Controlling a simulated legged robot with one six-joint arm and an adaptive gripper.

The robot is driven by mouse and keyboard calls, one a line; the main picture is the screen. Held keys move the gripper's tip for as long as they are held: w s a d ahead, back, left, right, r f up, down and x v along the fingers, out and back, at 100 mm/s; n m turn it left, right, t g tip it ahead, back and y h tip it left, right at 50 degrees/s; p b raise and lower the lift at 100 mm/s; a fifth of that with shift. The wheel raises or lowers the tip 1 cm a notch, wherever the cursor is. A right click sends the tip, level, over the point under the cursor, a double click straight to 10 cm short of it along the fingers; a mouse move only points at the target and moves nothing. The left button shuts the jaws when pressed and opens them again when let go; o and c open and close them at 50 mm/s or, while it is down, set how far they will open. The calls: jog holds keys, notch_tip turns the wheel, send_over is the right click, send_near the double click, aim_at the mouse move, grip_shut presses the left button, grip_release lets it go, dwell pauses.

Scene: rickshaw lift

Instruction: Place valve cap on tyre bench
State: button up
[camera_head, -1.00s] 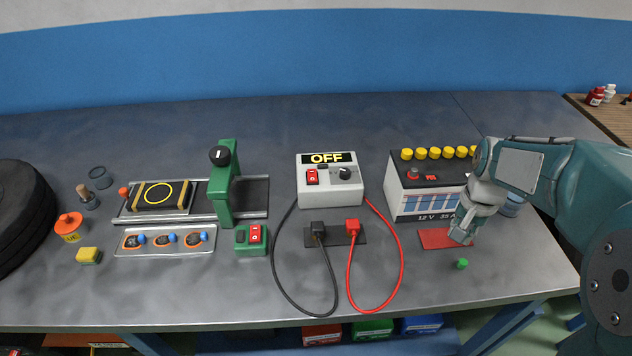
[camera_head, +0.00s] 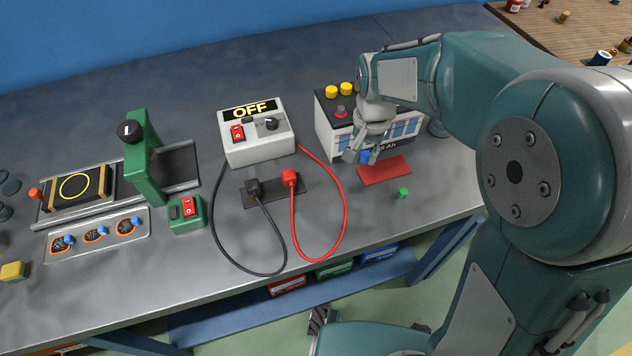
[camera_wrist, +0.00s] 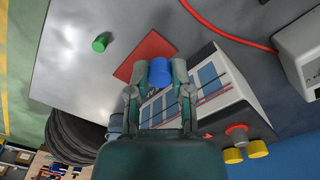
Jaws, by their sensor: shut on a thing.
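My gripper (camera_wrist: 160,84) is shut on a small blue cylinder (camera_wrist: 160,71), which looks like the valve cap. In the head view the cylinder (camera_head: 366,157) shows between the fingertips (camera_head: 359,157), beside the red mat (camera_head: 384,170) and in front of the battery (camera_head: 330,128). The wrist view shows the cylinder over the edge of the mat (camera_wrist: 145,57); its height above the bench is hard to tell. A wooden bench (camera_head: 535,33) with bottles and small parts stands at the top right; it may be the tyre bench.
A small green cap (camera_head: 403,193) lies on the grey bench near the mat. Red and black cables (camera_head: 343,225) loop from the OFF box (camera_head: 257,137). A dark tyre (camera_wrist: 75,135) shows in the wrist view. The grey bench's front right is mostly clear.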

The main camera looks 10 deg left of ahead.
jog(key=s+a+f, duration=0.2)
jog(key=a, duration=0.2)
send_over(322, 195)
notch_tip(322, 195, down, 5)
jog(key=shift+w+d+f, duration=0.1)
jog(key=shift+f, duration=1.75)
jog(key=o, duration=0.7)
jog(key=shift+f, duration=0.1)
jog(key=shift+o, duration=0.2)
